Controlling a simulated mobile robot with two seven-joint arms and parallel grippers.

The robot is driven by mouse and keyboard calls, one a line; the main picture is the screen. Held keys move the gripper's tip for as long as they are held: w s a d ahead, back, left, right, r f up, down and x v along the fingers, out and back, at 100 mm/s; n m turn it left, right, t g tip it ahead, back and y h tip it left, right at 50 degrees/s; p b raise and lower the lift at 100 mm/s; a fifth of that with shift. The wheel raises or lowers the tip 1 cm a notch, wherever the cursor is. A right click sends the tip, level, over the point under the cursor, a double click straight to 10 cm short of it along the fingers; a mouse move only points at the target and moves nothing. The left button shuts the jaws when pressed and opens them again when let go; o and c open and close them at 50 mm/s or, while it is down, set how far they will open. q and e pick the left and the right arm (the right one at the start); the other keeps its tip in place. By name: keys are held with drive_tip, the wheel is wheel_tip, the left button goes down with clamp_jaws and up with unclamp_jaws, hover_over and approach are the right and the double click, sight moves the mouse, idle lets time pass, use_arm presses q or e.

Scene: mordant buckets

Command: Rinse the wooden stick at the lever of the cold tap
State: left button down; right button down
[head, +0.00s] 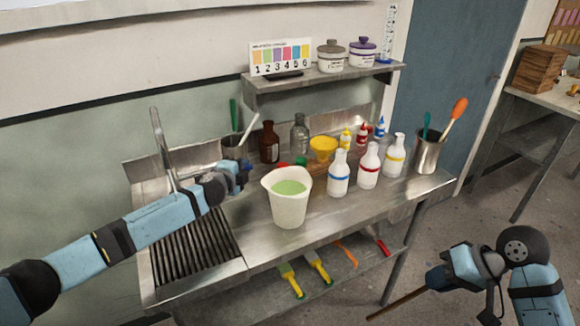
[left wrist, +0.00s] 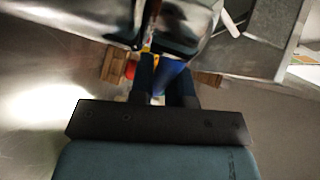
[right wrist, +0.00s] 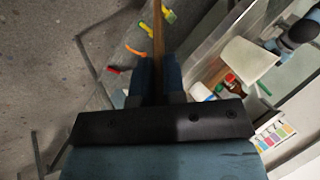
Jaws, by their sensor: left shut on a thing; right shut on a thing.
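My left gripper (head: 238,176) is at the back of the sink, to the right of the tall metal tap spout (head: 160,142). In the left wrist view its fingers (left wrist: 166,85) are shut on the blue lever of the cold tap (left wrist: 170,72). A red part (left wrist: 130,69) shows just left of the fingers. My right gripper (head: 440,277) is in front of the bench's right end, over the floor. It is shut on the wooden stick (head: 398,303), which slants down to the left; the stick also shows in the right wrist view (right wrist: 158,45).
The ribbed sink drainer (head: 190,247) is at the bench's left. A white bucket of green liquid (head: 289,205) stands right of it, with bottles (head: 339,175) and a metal pot of tools (head: 427,155) further right. Brushes lie on the lower shelf (head: 235,307).

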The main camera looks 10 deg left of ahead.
use_arm(q)
drive_tip(key=n+y, duration=0.1)
drive_tip(key=w+n+y+b, duration=0.1)
drive_tip(key=n+y, duration=0.1)
drive_tip(key=y, duration=0.1)
drive_tip(key=shift+w+a+f, duration=0.2)
drive_tip(key=shift+w+a, duration=0.05)
drive_tip(key=shift+w, duration=0.15)
use_arm(e)
drive_tip(key=shift+f, duration=0.75)
use_arm(q)
drive_tip(key=shift+w+a+r+n+y+b, duration=0.15)
drive_tip(key=shift+w+n+y+b, duration=0.1)
drive_tip(key=shift+n+y+b, duration=0.3)
drive_tip(key=shift+w+a+f+n+y+b, duration=0.15)
drive_tip(key=shift+w+n+y+b, duration=0.15)
drive_tip(key=shift+y, duration=0.45)
drive_tip(key=shift+a+r+n+y, duration=0.1)
drive_tip(key=shift+r+n+y, duration=0.05)
drive_tip(key=shift+n+y, duration=0.15)
use_arm(e)
drive_tip(key=shift+f, duration=0.65)
use_arm(q)
drive_tip(key=c, duration=1.1)
unclamp_jaws()
drive_tip(key=shift+w, duration=0.1)
drive_tip(key=v, duration=1.2)
drive_tip(key=shift+p, duration=0.3)
use_arm(e)
drive_tip(key=shift+r, duration=0.3)
